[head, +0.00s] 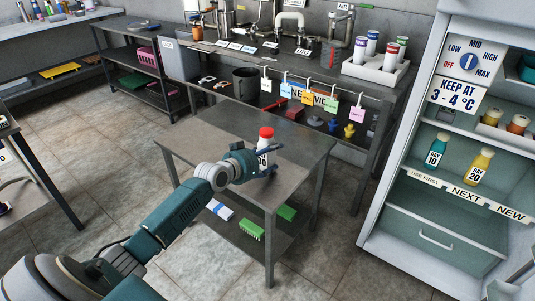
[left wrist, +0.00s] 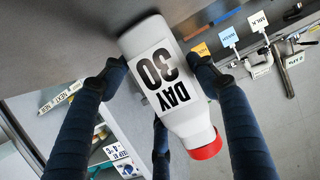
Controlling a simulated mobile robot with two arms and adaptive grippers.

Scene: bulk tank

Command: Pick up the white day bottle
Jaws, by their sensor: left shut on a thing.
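The white day bottle (head: 263,148) has a red cap and a label that reads DAY 30 in the left wrist view (left wrist: 187,121). My left gripper (head: 262,165) is closed around its body, with dark fingers on both sides of it. In the head view the bottle is upright at the small grey table (head: 225,125). I cannot tell whether its base touches the top. In the left wrist view the bottle shows upside down between the fingers. The gripper hides its lower part in the head view. My right gripper is not in view.
The open fridge (head: 410,200) at the right holds a teal-capped bottle (head: 437,150) and a yellow bottle (head: 480,166). Behind the table is a bench (head: 300,62) with hanging coloured tags and a white rack (head: 376,70) of tubes. The floor left of the table is clear.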

